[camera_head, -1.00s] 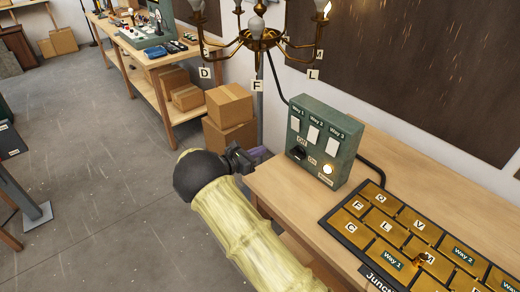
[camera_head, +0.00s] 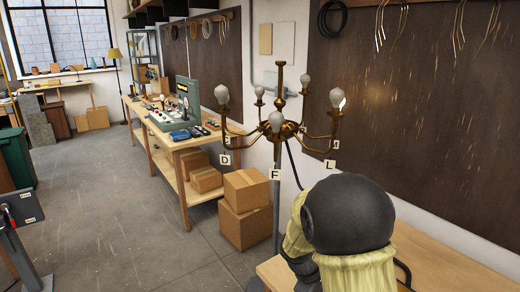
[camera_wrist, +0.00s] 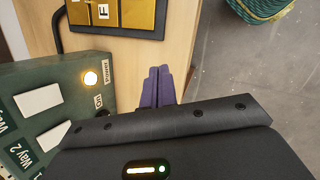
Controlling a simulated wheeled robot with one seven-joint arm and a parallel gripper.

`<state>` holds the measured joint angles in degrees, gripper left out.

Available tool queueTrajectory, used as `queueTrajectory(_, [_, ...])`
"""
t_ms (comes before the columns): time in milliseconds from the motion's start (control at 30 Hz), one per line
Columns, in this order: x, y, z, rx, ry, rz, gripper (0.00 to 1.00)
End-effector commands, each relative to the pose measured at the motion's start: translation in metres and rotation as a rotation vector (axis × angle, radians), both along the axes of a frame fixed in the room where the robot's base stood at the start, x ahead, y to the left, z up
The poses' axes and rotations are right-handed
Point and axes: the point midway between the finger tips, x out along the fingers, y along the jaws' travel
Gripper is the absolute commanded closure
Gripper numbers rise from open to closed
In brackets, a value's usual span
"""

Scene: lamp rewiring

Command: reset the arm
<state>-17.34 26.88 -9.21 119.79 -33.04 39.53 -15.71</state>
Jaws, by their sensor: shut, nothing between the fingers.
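My gripper (camera_wrist: 158,88) shows in the wrist view as two purple fingers pressed together with nothing between them. It is beside the green switch box (camera_wrist: 45,75), over or near the edge of the wooden bench (camera_wrist: 128,65); I cannot tell its height. The box has white switches and a lit lamp marked Power. In the head view my raised arm fills the lower right and hides the box; my gripper does not show there.
Cardboard boxes (camera_head: 245,228) are stacked by the far bench (camera_head: 172,142). Brass plates (camera_wrist: 120,14) lie on the near bench. A green coil (camera_wrist: 258,10) is on the floor.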

Motion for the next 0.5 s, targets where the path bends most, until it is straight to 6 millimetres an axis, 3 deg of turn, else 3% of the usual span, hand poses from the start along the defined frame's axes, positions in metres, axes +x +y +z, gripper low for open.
queueTrajectory(100, [-0.036, 0.001, 0.013, 0.154, -0.08, -0.198, 1.0])
queueTrajectory(300, [-0.089, 0.009, 0.031, 0.37, -0.222, -0.535, 1.0])
queueTrajectory(500, [-0.123, 0.012, 0.043, 0.501, -0.339, -0.792, 1.0])
